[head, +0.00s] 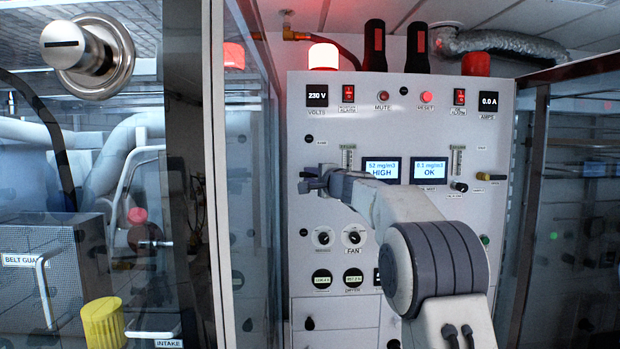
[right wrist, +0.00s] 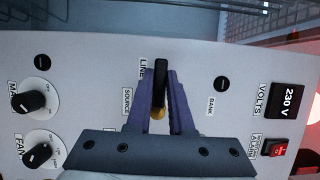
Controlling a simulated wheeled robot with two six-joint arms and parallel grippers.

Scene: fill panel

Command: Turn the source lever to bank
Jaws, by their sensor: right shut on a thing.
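The source lever (right wrist: 161,82) is a black handle on a brass hub. In the right wrist view it points almost straight up from the hub, close beside the LINE label (right wrist: 143,70). The BANK label (right wrist: 211,105) lies apart to its right, and the SOURCE label (right wrist: 127,102) to its left. My right gripper (right wrist: 161,78) has its two purple fingers closed on the handle from both sides. In the head view my right gripper (head: 308,181) reaches the left part of the white panel (head: 460,215) and hides the lever. My left gripper is not in view.
Two lit displays (head: 381,170) sit right of the gripper. A glass door edge (head: 213,180) stands left of the panel. A dark open cabinet door (head: 575,190) is at right.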

